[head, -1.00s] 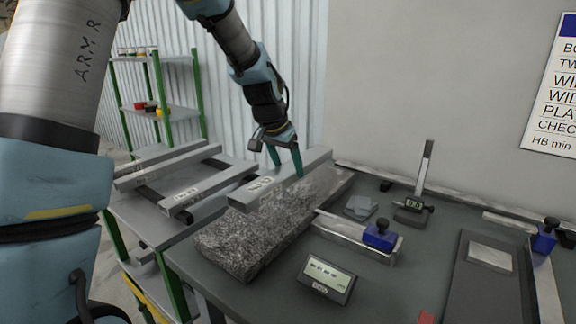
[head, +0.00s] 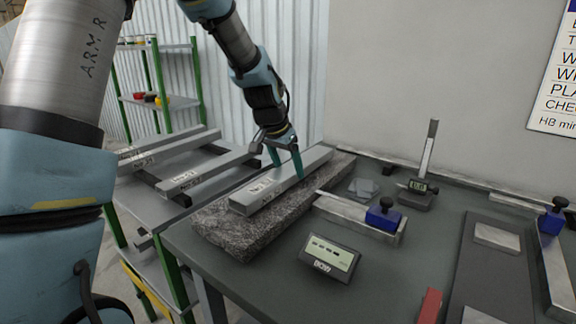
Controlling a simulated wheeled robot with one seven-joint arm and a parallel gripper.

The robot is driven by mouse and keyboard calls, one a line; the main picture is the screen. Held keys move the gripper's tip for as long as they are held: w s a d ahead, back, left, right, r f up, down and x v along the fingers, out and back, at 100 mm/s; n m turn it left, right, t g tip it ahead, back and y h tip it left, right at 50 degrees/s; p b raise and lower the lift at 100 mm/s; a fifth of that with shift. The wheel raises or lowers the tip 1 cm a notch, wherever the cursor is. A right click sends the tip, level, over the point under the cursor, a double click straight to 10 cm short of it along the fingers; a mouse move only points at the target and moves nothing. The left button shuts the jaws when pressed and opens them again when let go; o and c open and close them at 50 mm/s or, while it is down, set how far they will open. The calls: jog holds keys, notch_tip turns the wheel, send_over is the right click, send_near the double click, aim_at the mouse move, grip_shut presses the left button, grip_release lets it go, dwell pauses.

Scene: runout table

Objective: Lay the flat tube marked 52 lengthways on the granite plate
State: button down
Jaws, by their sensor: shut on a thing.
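A long grey flat tube (head: 270,190) with a white label near its front end lies lengthways along the speckled granite plate (head: 235,234). It appears to rest on the plate's top. The label is too small to read for certain. My gripper (head: 286,165) is shut on this tube, its green fingers on either side past the middle. Part of the tube is hidden behind the fingers.
Other labelled tubes (head: 205,172) lie on a grey rack at the left. A green-posted shelf (head: 165,101) stands behind.

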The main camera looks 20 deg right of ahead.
jog(key=shift+f, duration=0.3)
dwell(0.4)
grip_release()
jog(key=shift+f, duration=0.1)
jog(key=shift+b, duration=0.3)
jog(key=b+v, duration=0.2)
jog(key=v, duration=0.9)
